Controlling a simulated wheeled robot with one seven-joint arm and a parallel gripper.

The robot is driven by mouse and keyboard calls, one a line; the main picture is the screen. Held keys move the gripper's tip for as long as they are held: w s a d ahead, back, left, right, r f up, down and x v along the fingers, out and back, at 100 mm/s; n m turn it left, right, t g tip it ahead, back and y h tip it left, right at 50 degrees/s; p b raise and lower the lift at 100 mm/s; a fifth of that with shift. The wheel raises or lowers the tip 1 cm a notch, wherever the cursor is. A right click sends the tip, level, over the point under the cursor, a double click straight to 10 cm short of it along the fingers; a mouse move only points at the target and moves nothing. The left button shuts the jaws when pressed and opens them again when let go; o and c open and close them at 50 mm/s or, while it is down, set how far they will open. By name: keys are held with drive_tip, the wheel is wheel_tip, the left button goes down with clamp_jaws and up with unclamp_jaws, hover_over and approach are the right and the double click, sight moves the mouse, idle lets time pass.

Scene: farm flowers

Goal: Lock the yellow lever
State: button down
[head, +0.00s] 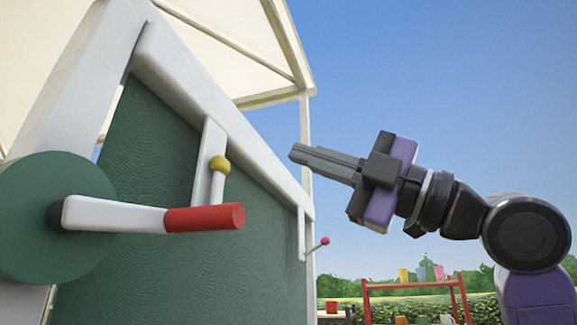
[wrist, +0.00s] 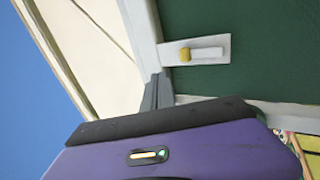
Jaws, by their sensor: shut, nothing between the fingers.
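The yellow lever (head: 220,164) is a white bar with a yellow knob at its end, on a white plate fixed to the green panel (head: 150,150) under a white rail. In the head view the knob is near the upper part of the plate. The wrist view shows the yellow knob (wrist: 185,55) at the left end of the white bar. My gripper (head: 293,153) is shut and empty, to the right of the lever and apart from it in the head view. In the wrist view its fingertips (wrist: 157,76) are just below and left of the plate, with no clear contact.
A crank with a red handle (head: 205,218) on a green drum (head: 50,215) stands out at the left front. A second lever with a pink-red knob (head: 325,241) is lower right on the frame. A red rack (head: 410,286) stands far behind. Open sky surrounds my arm.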

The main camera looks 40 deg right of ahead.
drive_tip(key=shift+s+d+b, duration=0.3)
drive_tip(key=shift+s+d, duration=0.5)
drive_tip(key=shift+s, duration=0.3)
drive_tip(key=shift+s+d+b, duration=0.3)
drive_tip(key=shift+s+d, duration=0.5)
drive_tip(key=shift+s, duration=0.3)
